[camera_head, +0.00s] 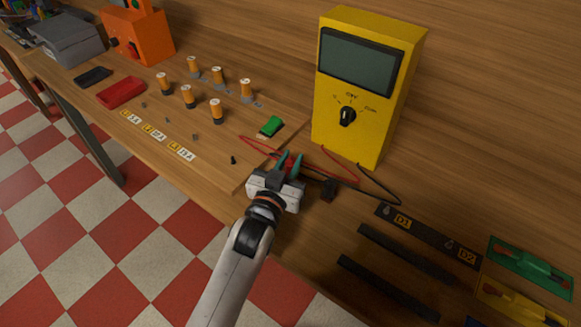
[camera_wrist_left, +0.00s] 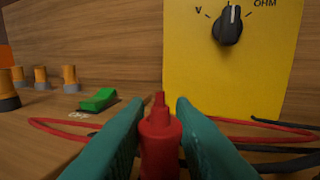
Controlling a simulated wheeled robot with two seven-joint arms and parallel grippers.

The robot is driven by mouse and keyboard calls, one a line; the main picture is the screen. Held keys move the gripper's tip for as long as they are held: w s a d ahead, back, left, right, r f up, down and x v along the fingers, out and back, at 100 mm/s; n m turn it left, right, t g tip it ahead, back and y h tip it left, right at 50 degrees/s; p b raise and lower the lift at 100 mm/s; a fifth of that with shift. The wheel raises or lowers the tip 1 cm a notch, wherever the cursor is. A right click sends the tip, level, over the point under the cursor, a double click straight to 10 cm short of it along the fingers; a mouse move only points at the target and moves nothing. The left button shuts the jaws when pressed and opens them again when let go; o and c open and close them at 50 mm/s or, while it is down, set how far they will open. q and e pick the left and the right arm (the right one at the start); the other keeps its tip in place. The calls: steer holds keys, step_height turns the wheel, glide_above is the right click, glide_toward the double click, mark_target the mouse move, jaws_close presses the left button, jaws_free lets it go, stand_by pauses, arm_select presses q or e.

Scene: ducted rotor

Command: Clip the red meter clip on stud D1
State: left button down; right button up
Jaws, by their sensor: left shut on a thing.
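My left gripper (camera_head: 288,164) is shut on the red meter clip (camera_wrist_left: 160,142), which stands upright between the two green fingers in the left wrist view. In the head view the fingers mostly hide the clip. A small stud (camera_head: 386,210) shows beside that label. My right gripper is not in view.
Dark bars (camera_head: 420,252) and green and yellow plates (camera_head: 530,267) lie at the right.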

mark_target(290, 162)
arm_select(q)
step_height(290, 162, up, 10)
steer(key=shift+r, duration=0.1)
stand_by(0.5)
